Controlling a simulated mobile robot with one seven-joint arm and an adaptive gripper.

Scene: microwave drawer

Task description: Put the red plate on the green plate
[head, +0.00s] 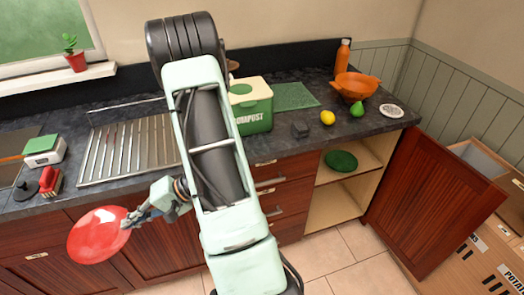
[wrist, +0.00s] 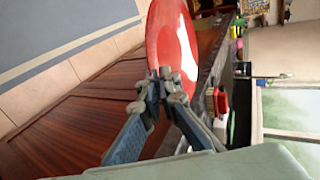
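The red plate (head: 97,236) is held at its edge by my gripper (head: 130,219), in front of the dark red cabinet fronts at the left. The plate is tilted and clear of the counter. In the wrist view the gripper's fingers (wrist: 160,86) are closed on the rim of the red plate (wrist: 172,45). The green plate (head: 341,161) lies on the upper shelf of the open cabinet at the right, well away from my gripper. It does not show in the wrist view.
The open cabinet door (head: 430,200) swings out at the right of the shelf. Cardboard boxes (head: 490,262) stand beyond it. The counter holds a drying rack (head: 130,150), a compost bin (head: 251,104), an orange bowl (head: 355,86) and fruit. Tiled floor (head: 345,262) in front is clear.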

